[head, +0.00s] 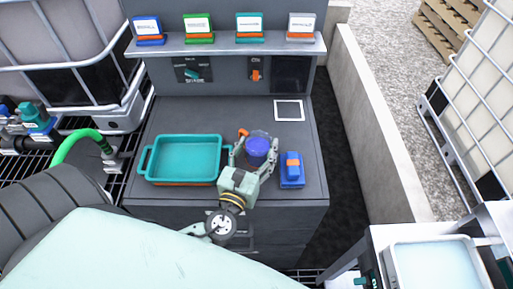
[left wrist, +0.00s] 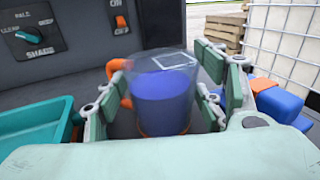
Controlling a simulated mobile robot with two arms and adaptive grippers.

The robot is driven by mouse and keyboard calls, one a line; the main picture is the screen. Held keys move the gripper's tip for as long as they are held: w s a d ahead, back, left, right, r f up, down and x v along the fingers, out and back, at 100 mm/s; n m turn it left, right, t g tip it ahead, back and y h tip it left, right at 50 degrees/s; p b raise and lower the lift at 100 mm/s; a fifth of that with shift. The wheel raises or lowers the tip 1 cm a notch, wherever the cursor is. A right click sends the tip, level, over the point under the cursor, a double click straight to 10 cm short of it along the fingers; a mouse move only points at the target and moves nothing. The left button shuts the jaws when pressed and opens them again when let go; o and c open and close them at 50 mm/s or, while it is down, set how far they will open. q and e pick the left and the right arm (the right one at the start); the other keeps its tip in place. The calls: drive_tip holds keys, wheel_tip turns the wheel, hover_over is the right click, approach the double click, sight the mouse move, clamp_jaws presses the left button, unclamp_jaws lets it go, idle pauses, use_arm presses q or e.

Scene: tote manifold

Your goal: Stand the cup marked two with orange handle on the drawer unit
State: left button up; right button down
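A clear cup (head: 257,148) with blue contents and an orange handle (head: 243,133) is over the dark grey top of the drawer unit (head: 225,113). It also appears upright in the left wrist view (left wrist: 162,98); I see no number on it. My left gripper (head: 255,158) has its fingers spread on either side of the cup. In the left wrist view the fingers (left wrist: 160,105) look slightly apart from the cup wall, the left one close to the handle. Whether the cup's base rests on the top is hard to tell. My right gripper is not in view.
A teal tray (head: 187,158) lies left of the cup, and a blue block with an orange part (head: 291,170) lies right. A white square outline (head: 289,110) marks the top behind the cup. A shelf (head: 225,45) with several labelled holders runs along the back.

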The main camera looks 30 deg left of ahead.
use_arm(q)
drive_tip(key=shift+o, duration=0.4)
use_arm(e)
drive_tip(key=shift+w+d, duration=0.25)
use_arm(q)
drive_tip(key=shift+r, duration=0.25)
drive_tip(key=s+b, duration=0.1)
drive_tip(key=s, duration=0.2)
drive_tip(key=s+d+b, duration=0.1)
drive_tip(key=s, duration=0.3)
drive_tip(key=s+d+b, duration=0.1)
drive_tip(key=s, duration=0.2)
drive_tip(key=shift+s+d+f, duration=0.1)
drive_tip(key=shift+s+f, duration=0.05)
drive_tip(key=shift+s, duration=0.1)
drive_tip(key=shift+s+d, duration=0.1)
drive_tip(key=shift+s, duration=0.55)
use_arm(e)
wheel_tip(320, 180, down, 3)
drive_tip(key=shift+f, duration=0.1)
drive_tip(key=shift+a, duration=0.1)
